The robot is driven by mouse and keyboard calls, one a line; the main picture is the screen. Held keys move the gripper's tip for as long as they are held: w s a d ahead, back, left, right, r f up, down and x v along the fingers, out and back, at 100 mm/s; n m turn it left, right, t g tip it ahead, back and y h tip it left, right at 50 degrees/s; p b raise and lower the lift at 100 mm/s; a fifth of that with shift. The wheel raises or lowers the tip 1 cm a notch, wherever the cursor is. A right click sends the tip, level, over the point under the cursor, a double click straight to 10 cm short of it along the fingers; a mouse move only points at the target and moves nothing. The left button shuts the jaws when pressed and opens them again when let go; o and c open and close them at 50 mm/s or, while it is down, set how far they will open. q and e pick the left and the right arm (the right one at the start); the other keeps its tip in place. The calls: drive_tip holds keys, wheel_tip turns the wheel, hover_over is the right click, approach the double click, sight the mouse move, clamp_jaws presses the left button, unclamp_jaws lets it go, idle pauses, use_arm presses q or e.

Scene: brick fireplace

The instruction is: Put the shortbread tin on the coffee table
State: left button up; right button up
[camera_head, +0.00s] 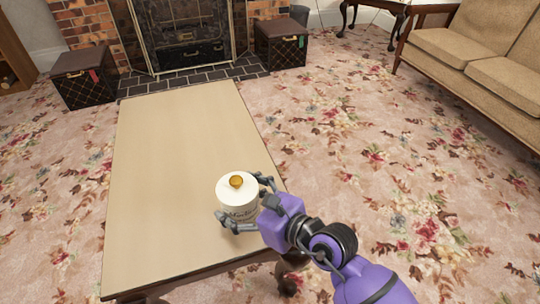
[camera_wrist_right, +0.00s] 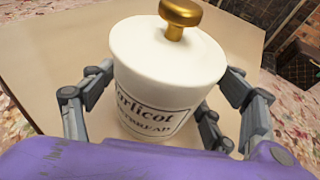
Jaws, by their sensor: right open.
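The shortbread tin (camera_head: 236,190) is a white canister with dark lettering and a gold knob on its lid. It stands upright on the coffee table (camera_head: 170,150), near the right edge at the close end. My right gripper (camera_head: 246,204) is open, with its fingers on either side of the tin. In the right wrist view the tin (camera_wrist_right: 165,75) sits between the spread fingers, with small gaps visible beside it. The tin's base is partly hidden by the gripper in the head view. My left gripper is not in view.
The rest of the tabletop is bare. A brick fireplace (camera_head: 85,25) with two dark boxes, left (camera_head: 83,80) and right (camera_head: 281,45), stands behind the table. A beige sofa (camera_head: 480,60) is at the right. Flowered carpet (camera_head: 380,150) lies open between table and sofa.

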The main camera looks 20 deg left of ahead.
drive_tip(key=shift+r, duration=0.15)
drive_tip(key=shift+d+r, duration=0.1)
drive_tip(key=shift+d, duration=0.2)
drive_tip(key=p+v, duration=0.3)
drive_tip(key=v, duration=0.7)
drive_tip(key=shift+s+d+r, duration=0.15)
drive_tip(key=shift+s+d, duration=0.05)
drive_tip(key=shift+d, duration=0.1)
drive_tip(key=shift+s+d+r, duration=0.1)
drive_tip(key=shift+s+d, duration=0.1)
drive_tip(key=shift+d, duration=0.1)
